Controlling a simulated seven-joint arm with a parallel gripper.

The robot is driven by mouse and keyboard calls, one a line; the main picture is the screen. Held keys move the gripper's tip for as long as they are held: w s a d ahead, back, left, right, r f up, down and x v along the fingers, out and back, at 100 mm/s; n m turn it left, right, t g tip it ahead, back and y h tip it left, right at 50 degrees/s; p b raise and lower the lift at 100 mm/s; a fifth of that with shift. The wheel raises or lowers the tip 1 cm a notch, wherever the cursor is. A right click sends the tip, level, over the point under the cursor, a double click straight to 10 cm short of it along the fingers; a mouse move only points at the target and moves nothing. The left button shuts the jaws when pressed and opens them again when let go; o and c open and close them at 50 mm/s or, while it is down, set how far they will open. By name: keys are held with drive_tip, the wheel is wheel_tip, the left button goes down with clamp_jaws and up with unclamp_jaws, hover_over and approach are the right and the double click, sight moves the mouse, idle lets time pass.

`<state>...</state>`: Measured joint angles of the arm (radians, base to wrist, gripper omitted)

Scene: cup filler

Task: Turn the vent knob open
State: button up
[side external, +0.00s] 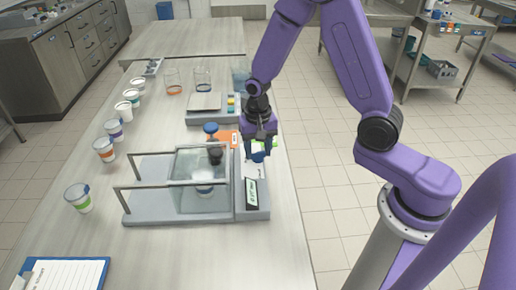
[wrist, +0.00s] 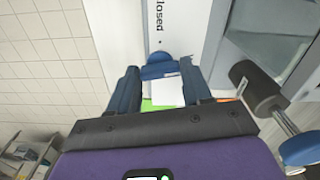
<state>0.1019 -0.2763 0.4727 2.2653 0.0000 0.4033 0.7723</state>
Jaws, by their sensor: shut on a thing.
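The blue vent knob (wrist: 160,67) sits on the light top panel of the filler (wrist: 118,30). My gripper (wrist: 160,76) is shut on it, with one dark blue finger on each side. Printed lettering that reads as "closed", with a dot, shows on the panel beyond the knob. In the side external view my gripper (side external: 259,153) points down at the right edge of the filler (side external: 150,212), and the knob is mostly hidden by the fingers.
A clear-walled chamber (side external: 190,165) with a cup inside stands left of my gripper. A dark cylindrical handle (wrist: 258,88) and a blue disc (wrist: 300,149) are close on the right in the wrist view.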

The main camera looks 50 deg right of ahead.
sight(258, 152)
drive_tip(key=shift+m, duration=1.1)
drive_tip(key=o, duration=1.1)
drive_tip(key=shift+c, duration=0.2)
wheel_tip(258, 152, up, 18)
drive_tip(key=shift+f, duration=0.25)
